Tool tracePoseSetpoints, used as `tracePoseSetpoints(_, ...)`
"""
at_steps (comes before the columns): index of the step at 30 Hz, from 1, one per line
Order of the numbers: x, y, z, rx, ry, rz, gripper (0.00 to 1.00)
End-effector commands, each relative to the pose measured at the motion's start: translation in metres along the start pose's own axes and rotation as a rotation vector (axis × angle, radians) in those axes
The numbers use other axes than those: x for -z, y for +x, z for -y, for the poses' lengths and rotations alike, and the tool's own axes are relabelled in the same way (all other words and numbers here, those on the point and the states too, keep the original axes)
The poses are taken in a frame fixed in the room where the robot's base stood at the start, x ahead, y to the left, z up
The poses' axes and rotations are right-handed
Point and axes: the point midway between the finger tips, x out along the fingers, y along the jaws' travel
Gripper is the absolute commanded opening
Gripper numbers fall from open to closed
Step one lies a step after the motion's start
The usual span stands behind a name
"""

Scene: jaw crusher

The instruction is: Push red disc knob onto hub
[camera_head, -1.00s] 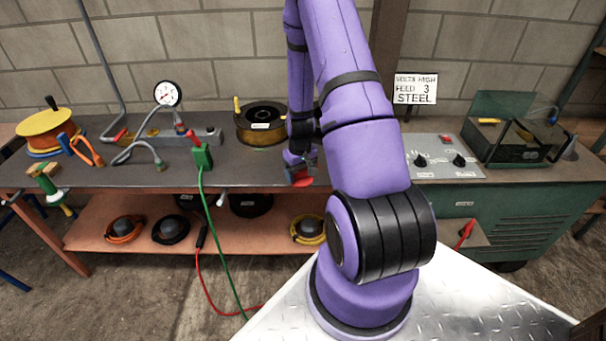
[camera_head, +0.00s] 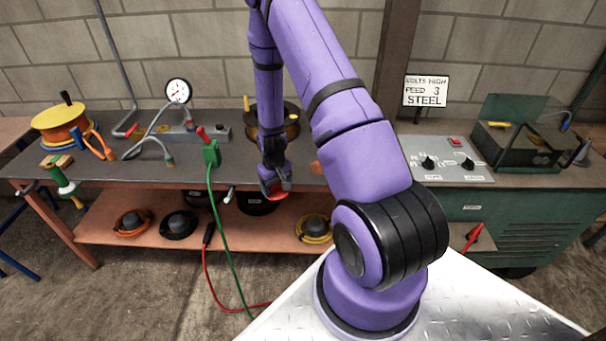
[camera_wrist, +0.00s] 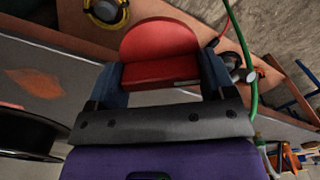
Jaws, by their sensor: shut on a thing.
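My gripper (camera_head: 274,189) is shut on the red disc knob (camera_head: 275,194), which hangs near the front edge of the bench. In the wrist view, my gripper (camera_wrist: 160,78) has one blue-grey finger on each side of the knob. The knob (camera_wrist: 158,42) shows there as a round red disc with a thicker red block between the fingers. A small pale stub, which may be the hub (camera_head: 228,194), sticks out at the bench's front edge, left of the knob and apart from it.
A green cable (camera_head: 218,229) hangs over the bench edge from a green clamp (camera_head: 211,154), left of my gripper. A wire spool (camera_head: 291,124) stands behind my arm. Coils, including a yellow one (camera_head: 313,228), lie on the lower shelf. A control panel (camera_head: 447,160) is at right.

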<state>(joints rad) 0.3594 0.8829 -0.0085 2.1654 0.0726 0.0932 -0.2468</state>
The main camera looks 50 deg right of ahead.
Motion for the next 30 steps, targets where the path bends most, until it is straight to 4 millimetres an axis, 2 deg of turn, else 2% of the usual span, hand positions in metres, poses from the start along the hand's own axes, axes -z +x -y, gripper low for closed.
tracePoseSetpoints(1, 0.005, 0.009, 0.025, 0.0, -0.034, 0.002, 0.55)
tracePoseSetpoints(6, 0.016, 0.034, 0.093, 0.0, -0.109, 0.003, 0.55)
tracePoseSetpoints(9, 0.017, 0.045, 0.126, 0.0, -0.144, 0.002, 0.55)
tracePoseSetpoints(12, 0.016, 0.055, 0.15, 0.0, -0.169, 0.001, 0.55)
tracePoseSetpoints(15, 0.015, 0.06, 0.166, 0.0, -0.183, 0.001, 0.55)
tracePoseSetpoints(18, 0.014, 0.062, 0.172, 0.0, -0.19, 0.001, 0.55)
tracePoseSetpoints(30, 0.014, 0.063, 0.173, 0.0, -0.19, 0.001, 0.55)
